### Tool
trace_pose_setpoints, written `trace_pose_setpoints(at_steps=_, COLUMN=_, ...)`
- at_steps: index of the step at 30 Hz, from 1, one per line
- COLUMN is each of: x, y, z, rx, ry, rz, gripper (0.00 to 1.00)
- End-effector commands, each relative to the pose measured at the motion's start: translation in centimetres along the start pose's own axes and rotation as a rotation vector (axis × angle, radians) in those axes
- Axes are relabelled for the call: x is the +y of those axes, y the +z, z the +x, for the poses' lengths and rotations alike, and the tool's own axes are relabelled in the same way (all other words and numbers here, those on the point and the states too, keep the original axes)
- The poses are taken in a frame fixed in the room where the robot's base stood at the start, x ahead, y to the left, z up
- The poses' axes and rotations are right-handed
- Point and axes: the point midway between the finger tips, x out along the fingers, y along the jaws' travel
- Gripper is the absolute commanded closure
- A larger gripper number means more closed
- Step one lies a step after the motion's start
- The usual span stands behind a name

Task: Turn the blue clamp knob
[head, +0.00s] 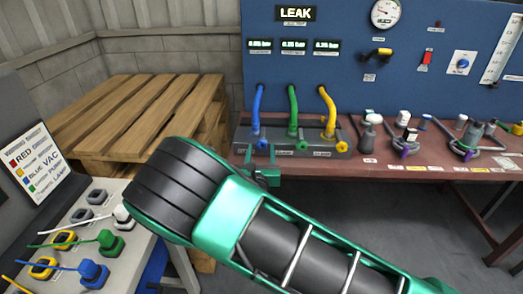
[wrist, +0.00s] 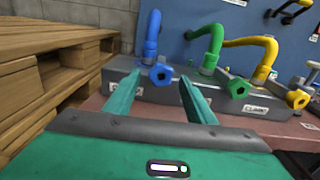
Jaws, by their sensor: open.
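The blue clamp knob (wrist: 161,73) is a small faceted knob on the front of a grey clamp block (wrist: 125,84), below a blue hose (wrist: 152,35). In the head view the blue knob (head: 262,143) shows just above my gripper (head: 262,178). In the wrist view my gripper (wrist: 158,92) is open and empty. Its two green fingers point at the block, with the blue knob between and beyond their tips. The knob appears apart from both fingers. A green knob (wrist: 239,88) and a yellow knob (wrist: 299,99) sit to its right on the same row.
Green (head: 292,110) and yellow (head: 327,108) hoses rise beside the blue one. Wooden pallets (head: 135,115) stand at the left. A panel with connectors (head: 90,240) is at the lower left. Valves and fittings (head: 405,135) fill the bench's right side.

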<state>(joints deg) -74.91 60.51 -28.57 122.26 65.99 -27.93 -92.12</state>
Motion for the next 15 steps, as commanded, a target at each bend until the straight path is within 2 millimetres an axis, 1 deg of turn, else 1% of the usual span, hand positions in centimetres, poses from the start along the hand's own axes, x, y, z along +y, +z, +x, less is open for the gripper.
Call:
trace_pose_setpoints(at_steps=3, x=0.0, y=0.0, z=1.0, rx=0.000, ry=0.000, rz=0.001, gripper=0.50)
trace_pose_setpoints(at_steps=6, x=0.0, y=0.0, z=1.5, rx=0.000, ry=0.001, rz=0.000, gripper=0.50)
trace_pose_setpoints(at_steps=14, x=0.0, y=0.0, z=1.6, rx=0.000, ry=0.001, rz=0.000, gripper=0.50)
trace_pose_setpoints(at_steps=15, x=0.0, y=0.0, z=1.6, rx=0.000, ry=0.001, rz=0.000, gripper=0.52)
